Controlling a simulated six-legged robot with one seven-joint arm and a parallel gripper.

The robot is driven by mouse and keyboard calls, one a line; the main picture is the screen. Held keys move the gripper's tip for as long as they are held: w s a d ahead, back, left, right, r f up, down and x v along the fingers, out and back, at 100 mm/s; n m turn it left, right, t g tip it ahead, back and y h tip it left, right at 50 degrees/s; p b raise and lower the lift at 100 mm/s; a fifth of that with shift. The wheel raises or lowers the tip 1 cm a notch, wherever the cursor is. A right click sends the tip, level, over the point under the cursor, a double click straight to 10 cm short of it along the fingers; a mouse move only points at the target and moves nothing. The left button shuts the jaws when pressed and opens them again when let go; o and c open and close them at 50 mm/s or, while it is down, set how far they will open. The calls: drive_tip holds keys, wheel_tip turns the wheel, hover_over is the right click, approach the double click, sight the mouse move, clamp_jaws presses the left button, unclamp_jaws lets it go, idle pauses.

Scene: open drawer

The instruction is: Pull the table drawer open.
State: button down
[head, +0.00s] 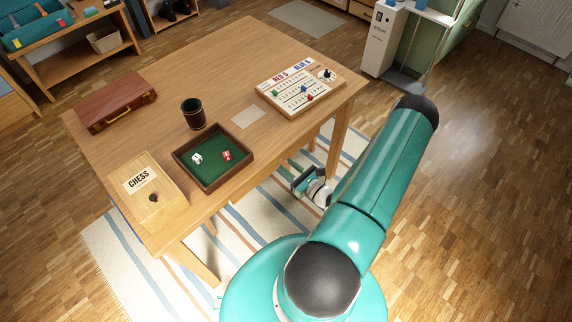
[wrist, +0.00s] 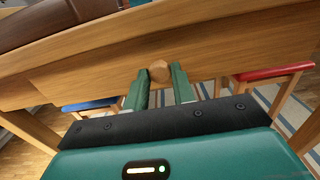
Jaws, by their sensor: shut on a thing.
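The wooden table (head: 222,75) stands in front of me, with the drawer front (wrist: 225,50) on its near side in the wrist view. A round wooden knob (wrist: 160,69) sticks out from the lower part of the drawer front. My gripper (wrist: 160,76) has its two green fingers on either side of the knob and is shut on it. In the head view my gripper (head: 301,180) is beside the table's near edge, partly hidden by my arm.
On the tabletop are a green-lined dice tray (head: 245,165), a dark cup (head: 193,114), a chess box (head: 172,213), a brown case (head: 115,102) and a scoreboard (head: 290,88). Under the table are a blue-seated stool (wrist: 92,105) and a red-seated stool (wrist: 270,73). Floor at right is clear.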

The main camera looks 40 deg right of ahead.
drive_tip(key=s, duration=1.7)
drive_tip(key=shift+s+d, duration=0.25)
drive_tip(key=shift+s, duration=0.1)
drive_tip(key=c, duration=1.2)
unclamp_jaws()
drive_tip(key=s, duration=1.3)
drive_tip(key=shift+s+d, duration=0.2)
drive_tip(key=shift+s, duration=0.2)
